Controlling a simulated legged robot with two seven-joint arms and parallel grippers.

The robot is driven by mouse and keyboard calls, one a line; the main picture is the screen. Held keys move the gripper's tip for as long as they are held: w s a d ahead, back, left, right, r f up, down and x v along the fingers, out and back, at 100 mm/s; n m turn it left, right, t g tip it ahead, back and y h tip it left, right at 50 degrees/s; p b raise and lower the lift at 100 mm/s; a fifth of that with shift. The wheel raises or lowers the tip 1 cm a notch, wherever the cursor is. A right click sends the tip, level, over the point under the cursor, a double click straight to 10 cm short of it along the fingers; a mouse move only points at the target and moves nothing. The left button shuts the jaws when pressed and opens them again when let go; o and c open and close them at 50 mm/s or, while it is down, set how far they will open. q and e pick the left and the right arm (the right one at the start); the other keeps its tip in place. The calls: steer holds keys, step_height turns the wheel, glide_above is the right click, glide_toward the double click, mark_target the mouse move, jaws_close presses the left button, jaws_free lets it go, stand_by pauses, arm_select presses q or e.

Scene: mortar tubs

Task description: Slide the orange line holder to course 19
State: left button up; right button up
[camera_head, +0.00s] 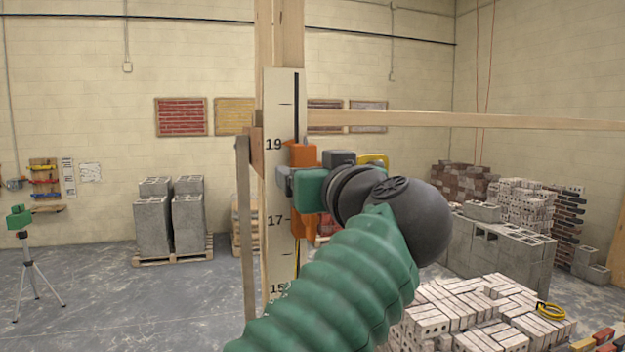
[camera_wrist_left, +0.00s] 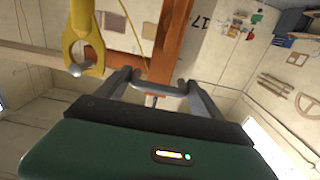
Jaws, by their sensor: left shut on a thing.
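The orange line holder (camera_head: 302,154) sits on the pale upright board (camera_head: 284,88) marked 15, 17 and 19. Its top edge is about level with the 19 mark, and its lower part shows down to near 17. My left gripper (camera_head: 308,184) is in front of the holder and hides its middle. In the left wrist view the grey fingers (camera_wrist_left: 160,90) are shut on a part of the orange holder (camera_wrist_left: 166,48), with a small pin between them. My right gripper is not in view.
A wooden rail (camera_head: 470,119) runs right from the post. Grey blocks (camera_head: 188,222) stand on a pallet at left, beside a green instrument on a tripod (camera_head: 20,218). Brick stacks (camera_head: 480,315) fill the lower right. The floor at left is partly clear.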

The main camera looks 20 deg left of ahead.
arm_select(q)
steer(key=shift+r, duration=0.1)
steer(key=o, duration=1.8)
steer(key=shift+w+d, duration=0.1)
steer(key=shift+d, duration=0.05)
steer(key=shift+d, duration=0.1)
steer(key=shift+s+d+f+b, duration=0.2)
steer(key=shift+s+b, duration=0.05)
steer(key=shift+b, duration=0.05)
steer(key=b+v, duration=0.4)
steer(key=v, duration=1.2)
steer(key=shift+d+b, duration=0.15)
steer(key=shift+b, duration=0.15)
